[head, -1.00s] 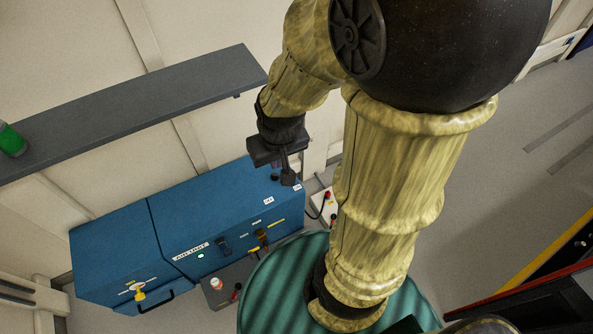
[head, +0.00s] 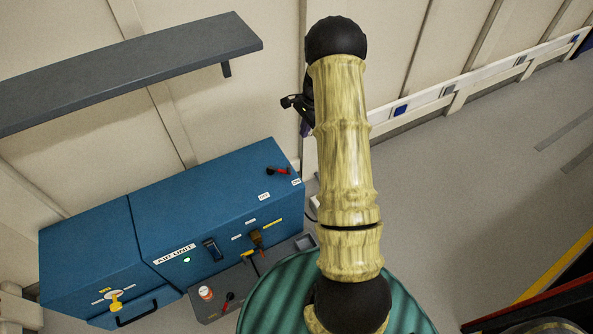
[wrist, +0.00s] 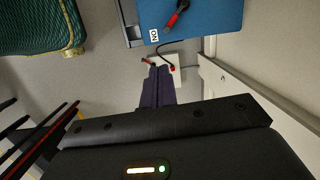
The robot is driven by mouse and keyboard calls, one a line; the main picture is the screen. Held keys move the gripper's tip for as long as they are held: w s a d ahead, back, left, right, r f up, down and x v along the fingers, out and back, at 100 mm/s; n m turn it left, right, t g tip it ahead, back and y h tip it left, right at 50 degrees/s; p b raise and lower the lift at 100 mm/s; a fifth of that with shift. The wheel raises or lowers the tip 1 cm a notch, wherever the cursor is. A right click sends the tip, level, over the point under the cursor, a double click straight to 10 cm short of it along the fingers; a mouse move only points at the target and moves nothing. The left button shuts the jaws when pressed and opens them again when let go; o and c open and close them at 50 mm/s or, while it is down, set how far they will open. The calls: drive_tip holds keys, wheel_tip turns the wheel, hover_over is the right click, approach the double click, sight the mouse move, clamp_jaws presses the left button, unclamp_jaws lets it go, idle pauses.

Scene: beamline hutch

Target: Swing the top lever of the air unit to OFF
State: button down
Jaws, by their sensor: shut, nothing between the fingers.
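The air unit (head: 215,203) is a blue cabinet against the wall, with an AIR UNIT label on its front. Its top lever (head: 279,171), red and black, lies on the top near the right back corner. An OFF label (head: 264,196) and an ON label (head: 296,182) sit along the front top edge. In the wrist view the red end of the lever (wrist: 175,18) points toward the ON label (wrist: 154,36). My gripper (head: 305,130) is off the cabinet's right end, apart from the lever. Its dark fingers (wrist: 157,88) are shut and empty.
A grey shelf (head: 130,70) juts from the wall above the cabinet. A white box with red-ended cables (wrist: 165,72) lies beyond my fingers.

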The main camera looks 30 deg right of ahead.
drive_tip(key=w+d+f+m+b, duration=0.1)
drive_tip(key=d+f+m, duration=0.2)
drive_tip(key=f, duration=0.5)
drive_tip(key=shift+d+f+y+b, duration=0.3)
drive_tip(key=shift+d+b, duration=0.1)
drive_tip(key=shift+d, duration=0.4)
drive_tip(key=shift+w, duration=0.1)
drive_tip(key=shift+w+a+f, duration=0.2)
drive_tip(key=shift+a+f, duration=0.85)
drive_tip(key=shift+f, duration=0.55)
drive_tip(key=shift+w+a+f, duration=0.15)
drive_tip(key=shift+a+f, duration=0.95)
drive_tip(key=shift+f, duration=0.5)
drive_tip(key=shift+w+a+f, duration=0.2)
drive_tip(key=shift+a+f, duration=0.85)
drive_tip(key=shift+f, duration=0.55)
